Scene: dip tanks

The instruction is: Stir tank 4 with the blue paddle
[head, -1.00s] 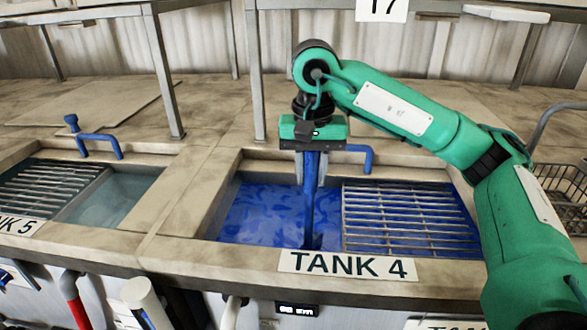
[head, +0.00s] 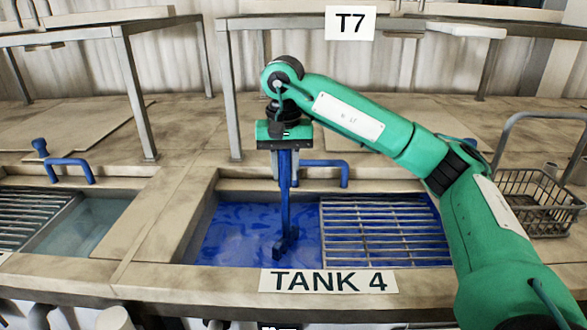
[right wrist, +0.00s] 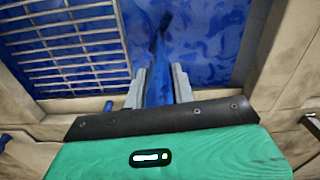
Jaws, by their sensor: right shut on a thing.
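The blue paddle (head: 285,200) hangs nearly upright from my right gripper (head: 285,165). The gripper is shut on its upper shaft, and the shaft also shows between the fingers in the right wrist view (right wrist: 158,85). The paddle's lower end is over or in the blue liquid (head: 235,230) of tank 4, left of the grating; I cannot tell how deep it reaches. The tank 4 label (head: 330,281) is on the front rim. My left gripper is not in view.
A metal grating (head: 385,230) covers the right half of tank 4. A blue tap (head: 345,175) stands behind the tank. Tank 5 with pale liquid (head: 90,225) lies to the left. A wire basket (head: 540,200) sits at the right. A T7 sign (head: 350,23) hangs above.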

